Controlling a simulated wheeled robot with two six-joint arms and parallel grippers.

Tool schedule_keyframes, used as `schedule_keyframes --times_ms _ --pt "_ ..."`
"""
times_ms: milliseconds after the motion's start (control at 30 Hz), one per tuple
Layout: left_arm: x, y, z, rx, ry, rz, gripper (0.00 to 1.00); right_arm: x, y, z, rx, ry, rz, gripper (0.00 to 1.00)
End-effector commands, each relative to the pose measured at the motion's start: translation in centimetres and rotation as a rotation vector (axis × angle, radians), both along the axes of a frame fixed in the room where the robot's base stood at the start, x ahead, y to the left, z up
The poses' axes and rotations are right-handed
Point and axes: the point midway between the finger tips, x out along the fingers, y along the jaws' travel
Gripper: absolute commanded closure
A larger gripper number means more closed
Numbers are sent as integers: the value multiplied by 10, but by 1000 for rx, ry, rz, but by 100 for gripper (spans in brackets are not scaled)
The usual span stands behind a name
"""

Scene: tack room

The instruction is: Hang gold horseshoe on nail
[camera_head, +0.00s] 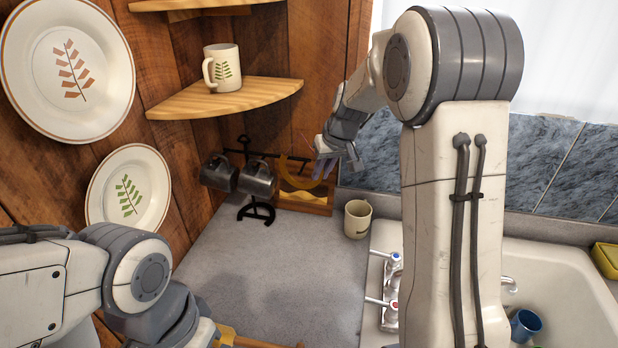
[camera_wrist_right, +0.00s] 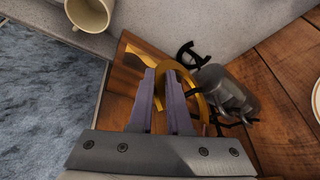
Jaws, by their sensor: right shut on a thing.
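The gold horseshoe (camera_head: 284,168) is in the back corner, in front of the wooden wall in the head view. My right gripper (camera_head: 325,167) is shut on it and holds it raised above the counter. In the right wrist view the gold horseshoe (camera_wrist_right: 188,79) shows as a curved band between and beyond the fingertips of my right gripper (camera_wrist_right: 169,78). I cannot make out the nail clearly in either view. My left arm comes in at the lower left, but its gripper is out of sight.
Dark metal mugs (camera_head: 257,180) hang on a black rack left of the horseshoe, close to it. A cream mug (camera_head: 357,219) stands on the grey counter (camera_head: 270,270). A corner shelf (camera_head: 225,101) is above. The sink (camera_head: 560,275) is at right.

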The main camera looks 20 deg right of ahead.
Motion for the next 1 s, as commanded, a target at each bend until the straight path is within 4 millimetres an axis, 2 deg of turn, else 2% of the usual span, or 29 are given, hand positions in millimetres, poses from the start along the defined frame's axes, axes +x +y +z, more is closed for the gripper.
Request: schedule_keyframes --times_ms 100,267,533,1000 --pt "0 0 7 0 0 -1 0 -1 -1 -20 2 5 -2 100" --pt "0 0 9 0 0 -2 0 -1 -2 -36 0 3 -2 100" --pt "0 0 14 0 0 -3 0 -1 -2 -75 1 2 -4 100" --pt "0 0 8 0 0 -2 0 -1 -2 -84 -1 -1 -3 100"
